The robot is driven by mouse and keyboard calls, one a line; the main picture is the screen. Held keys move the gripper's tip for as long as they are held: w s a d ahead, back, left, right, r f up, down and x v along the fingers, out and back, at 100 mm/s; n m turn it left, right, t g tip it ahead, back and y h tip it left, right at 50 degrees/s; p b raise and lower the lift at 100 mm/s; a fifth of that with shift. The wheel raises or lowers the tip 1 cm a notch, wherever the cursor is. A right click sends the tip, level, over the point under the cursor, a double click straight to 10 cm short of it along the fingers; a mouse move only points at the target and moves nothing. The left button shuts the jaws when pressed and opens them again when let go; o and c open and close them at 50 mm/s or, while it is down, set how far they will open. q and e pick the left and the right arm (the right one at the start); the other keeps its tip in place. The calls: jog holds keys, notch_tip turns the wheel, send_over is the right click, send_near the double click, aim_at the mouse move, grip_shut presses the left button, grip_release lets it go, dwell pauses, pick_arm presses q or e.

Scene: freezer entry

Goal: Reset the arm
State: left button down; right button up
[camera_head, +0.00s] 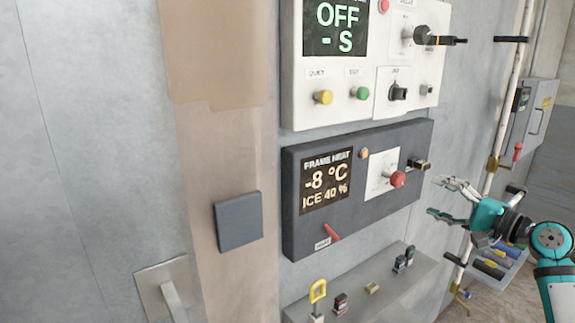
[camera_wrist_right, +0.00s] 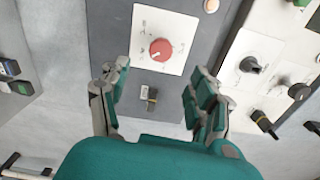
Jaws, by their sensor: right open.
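My right gripper (camera_head: 447,202) is open and empty at the right of the head view, in front of the wall and just right of the dark frame heat panel (camera_head: 292,220). In the right wrist view my right gripper (camera_wrist_right: 160,95) has its two fingers spread wide. A red knob (camera_wrist_right: 160,49) on a white plate lies ahead between and beyond the fingers, apart from them. The same red knob (camera_head: 397,179) shows in the head view. My left gripper is not in view.
A white panel (camera_head: 300,112) reading OFF hangs above. A grey shelf (camera_head: 405,300) with small items juts out below. A vertical pipe (camera_head: 503,110) and a blue-grey tray (camera_head: 512,272) with coloured handles are near my right arm. A metal lever (camera_head: 172,295) is at lower left.

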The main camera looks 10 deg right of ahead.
jog(key=s+a+f+n+g+h, duration=0.1)
jog(key=s+a+f+n+g, duration=0.2)
jog(key=a+f, duration=0.5)
jog(key=s+a+f+n+g+h, duration=0.1)
jog(key=s+a+f+n+g, duration=0.25)
jog(key=f, duration=0.75)
jog(key=s+a+f+n+g, duration=0.2)
jog(key=s+a+f+n, duration=0.15)
jog(key=a+f, duration=0.45)
jog(key=s+a+f+n+g+h, duration=0.2)
jog(key=s+f, duration=0.1)
jog(key=s, duration=0.5)
jog(key=s+a+f+n+g+h, duration=0.1)
jog(key=s+a+f+n, duration=0.15)
jog(key=s, duration=0.45)
jog(key=s+a+f+n+g+h, duration=0.2)
jog(key=s+a+f, duration=0.1)
jog(key=s, duration=0.5)
notch_tip(320, 180, down, 33)
jog(key=s+b, duration=0.2)
jog(key=b, duration=0.2)
jog(key=s+d+f+g+b, duration=0.2)
jog(key=s+d+f+b, duration=0.1)
jog(key=s+f, duration=1.2)
notch_tip(320, 180, down, 2)
jog(key=shift+s+f, duration=0.1)
jog(key=shift+s, duration=0.15)
